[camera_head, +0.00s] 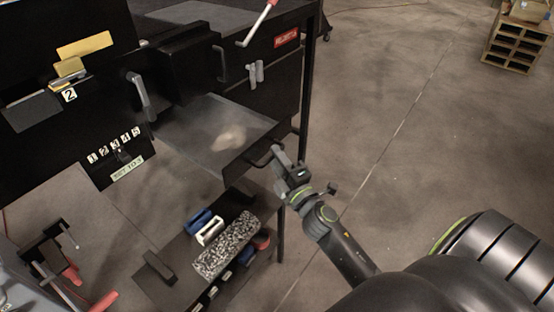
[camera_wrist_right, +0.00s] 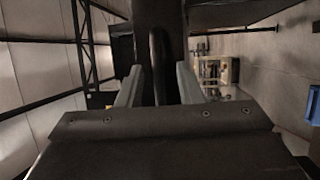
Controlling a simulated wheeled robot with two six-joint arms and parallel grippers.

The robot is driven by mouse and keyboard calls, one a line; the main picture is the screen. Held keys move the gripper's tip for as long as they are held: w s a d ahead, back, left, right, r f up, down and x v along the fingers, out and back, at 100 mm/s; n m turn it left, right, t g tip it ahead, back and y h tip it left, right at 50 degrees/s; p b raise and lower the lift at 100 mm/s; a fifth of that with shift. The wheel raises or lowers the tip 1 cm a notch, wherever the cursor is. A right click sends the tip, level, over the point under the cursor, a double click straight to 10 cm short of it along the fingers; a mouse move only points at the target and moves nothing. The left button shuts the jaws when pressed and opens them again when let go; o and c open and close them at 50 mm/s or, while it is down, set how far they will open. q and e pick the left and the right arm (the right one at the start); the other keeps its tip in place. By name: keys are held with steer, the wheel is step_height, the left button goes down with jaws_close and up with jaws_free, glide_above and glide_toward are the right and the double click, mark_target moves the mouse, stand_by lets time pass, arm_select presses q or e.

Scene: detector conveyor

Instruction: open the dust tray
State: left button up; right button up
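The dust tray (camera_head: 187,132) is a shallow dark metal tray with a pale heap of dust (camera_head: 228,137) in it. In the head view it sticks out well clear of the black machine front. Its dark bar handle (camera_head: 262,161) is on the front wall. My right gripper (camera_head: 279,163) is at this handle. My left gripper is not in view.
Below the tray is a low shelf (camera_head: 160,268) with a speckled block (camera_head: 226,246) and blue and white pieces. A black machine leg (camera_head: 306,85) stands right of the tray. A red-handled lever (camera_head: 258,24) juts out above. The floor to the right is clear up to a wooden pallet stack (camera_head: 515,45).

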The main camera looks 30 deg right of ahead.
steer(key=s+f+b, duration=0.3)
steer(key=s+b, duration=0.5)
steer(key=s, duration=0.9)
steer(key=shift+a+b, duration=0.4)
steer(key=shift+a, duration=0.05)
steer(key=shift+s, duration=0.1)
